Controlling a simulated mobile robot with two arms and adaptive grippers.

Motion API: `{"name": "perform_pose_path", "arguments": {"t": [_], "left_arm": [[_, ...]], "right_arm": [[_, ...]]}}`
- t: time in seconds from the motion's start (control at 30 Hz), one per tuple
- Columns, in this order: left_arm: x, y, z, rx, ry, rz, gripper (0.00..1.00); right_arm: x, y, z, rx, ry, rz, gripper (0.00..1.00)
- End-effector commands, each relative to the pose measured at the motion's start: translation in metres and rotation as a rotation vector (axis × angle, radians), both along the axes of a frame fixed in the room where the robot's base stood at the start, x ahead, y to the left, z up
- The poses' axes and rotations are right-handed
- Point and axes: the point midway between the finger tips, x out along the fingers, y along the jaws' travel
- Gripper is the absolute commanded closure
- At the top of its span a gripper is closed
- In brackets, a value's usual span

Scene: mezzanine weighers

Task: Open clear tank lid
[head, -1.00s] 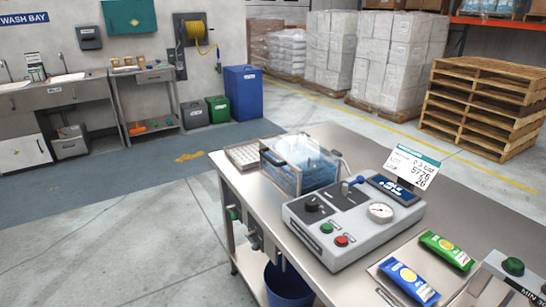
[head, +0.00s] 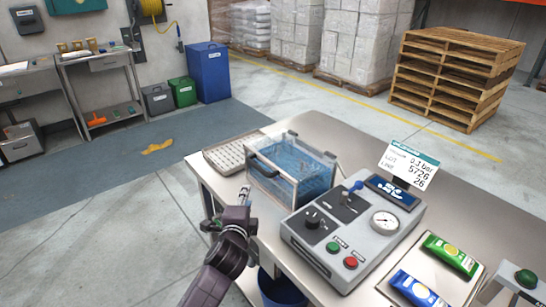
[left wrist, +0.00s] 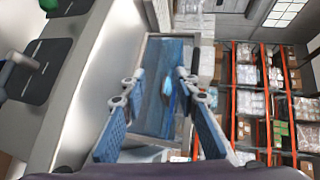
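The clear tank (head: 283,190) stands on the steel table, with blue water inside. Its clear lid is hard to make out, but appears to lie over the top. A dark handle (head: 264,166) shows at the tank's left side. My left gripper (head: 245,192) is in front of the tank's near left corner, apart from it as far as I can see. In the left wrist view, the fingers of my left gripper (left wrist: 158,85) are spread, with nothing held, and the blue-filled tank (left wrist: 160,110) shows between and beyond them. My right gripper is not in view.
A grey control unit (head: 340,240) with a gauge, knobs and a label card (head: 409,164) stands right of the tank. A white rack (head: 237,153) lies left of it. Green (head: 451,254) and blue (head: 415,289) pouches lie at the right. A blue bin (head: 282,290) is below the table.

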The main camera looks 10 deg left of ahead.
Motion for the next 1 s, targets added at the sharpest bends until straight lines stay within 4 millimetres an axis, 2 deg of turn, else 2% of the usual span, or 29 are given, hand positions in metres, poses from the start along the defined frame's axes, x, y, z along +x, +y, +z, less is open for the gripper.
{"name": "perform_pose_path", "arguments": {"t": [0.03, 0.07, 0.23, 0.37, 0.53, 0.8, 1.0], "left_arm": [[0.013, -0.002, 0.020, 0.065, -0.037, -0.020, 0.72], [0.019, -0.003, 0.028, 0.097, -0.055, -0.030, 0.72], [0.036, -0.007, 0.046, 0.188, -0.097, -0.062, 0.72], [0.045, -0.006, 0.045, 0.190, -0.096, -0.063, 0.72], [0.066, -0.003, 0.042, 0.188, -0.097, -0.062, 0.72], [0.097, 0.001, 0.037, 0.187, -0.097, -0.062, 0.72], [0.108, 0.002, 0.034, 0.185, -0.097, -0.063, 0.72]], "right_arm": [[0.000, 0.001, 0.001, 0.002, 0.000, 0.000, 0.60], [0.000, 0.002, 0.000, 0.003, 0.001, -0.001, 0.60], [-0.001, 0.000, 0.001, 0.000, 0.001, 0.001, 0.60], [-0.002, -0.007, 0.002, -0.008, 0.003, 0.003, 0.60], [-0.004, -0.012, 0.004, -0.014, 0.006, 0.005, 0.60], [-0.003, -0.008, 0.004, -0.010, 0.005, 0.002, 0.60], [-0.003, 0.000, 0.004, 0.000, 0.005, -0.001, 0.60]]}}
